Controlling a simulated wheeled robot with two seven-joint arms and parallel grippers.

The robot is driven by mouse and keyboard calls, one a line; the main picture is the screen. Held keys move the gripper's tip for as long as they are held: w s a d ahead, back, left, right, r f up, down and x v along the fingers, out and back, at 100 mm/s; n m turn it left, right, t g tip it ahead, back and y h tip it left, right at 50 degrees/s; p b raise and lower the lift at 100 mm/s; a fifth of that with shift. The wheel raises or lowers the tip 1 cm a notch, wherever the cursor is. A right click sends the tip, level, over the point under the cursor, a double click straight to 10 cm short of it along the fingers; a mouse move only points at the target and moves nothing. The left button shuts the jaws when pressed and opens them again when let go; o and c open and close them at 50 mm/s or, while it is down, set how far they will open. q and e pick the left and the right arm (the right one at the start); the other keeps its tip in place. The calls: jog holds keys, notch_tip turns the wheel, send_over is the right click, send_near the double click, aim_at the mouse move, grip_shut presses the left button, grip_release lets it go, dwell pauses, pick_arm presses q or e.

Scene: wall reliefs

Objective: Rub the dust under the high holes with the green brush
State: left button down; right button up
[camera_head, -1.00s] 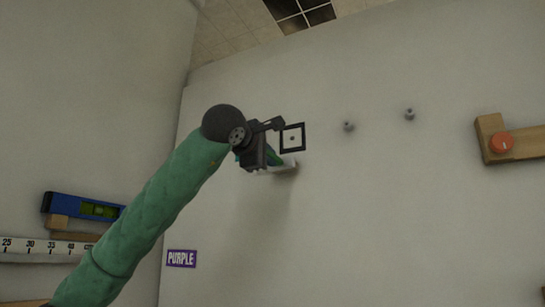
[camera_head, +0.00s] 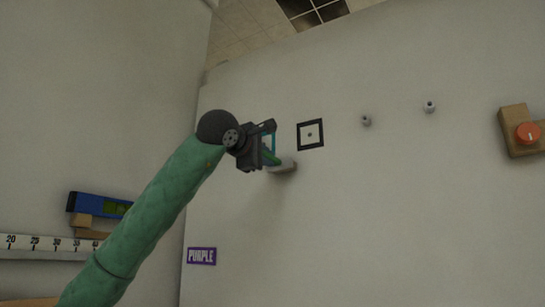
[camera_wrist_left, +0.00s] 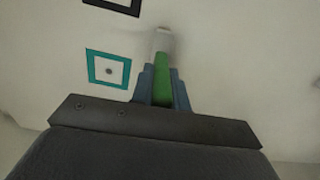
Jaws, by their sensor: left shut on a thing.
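My left gripper (camera_head: 262,152) is shut on the green brush (camera_head: 271,159), held up at the wall. In the left wrist view the brush's green handle (camera_wrist_left: 162,82) lies between the fingers, with its pale head (camera_wrist_left: 163,42) beyond. I cannot tell whether the head touches the wall. A small hole sits in a black square frame (camera_head: 300,137), right of the brush. A teal-framed hole (camera_wrist_left: 91,68) shows left of the brush in the left wrist view; my gripper partly hides it in the head view. Dust cannot be told from shadow. My right gripper is out of view.
Two grey pegs (camera_head: 366,120) (camera_head: 430,107) and a wooden block with an orange knob (camera_head: 528,133) are right on the wall. A blue level (camera_head: 90,203) and a ruler (camera_head: 45,243) are at left.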

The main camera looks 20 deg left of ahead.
pick_arm(q)
jog(key=shift+a, duration=0.3)
jog(key=shift+w+a, duration=0.15)
jog(key=shift+a, duration=1.55)
jog(key=a+p, duration=0.1)
jog(key=a, duration=0.5)
jog(key=shift+w+a, duration=0.3)
jog(key=s+b, duration=0.1)
jog(key=s, duration=0.5)
jog(key=shift+a, duration=0.2)
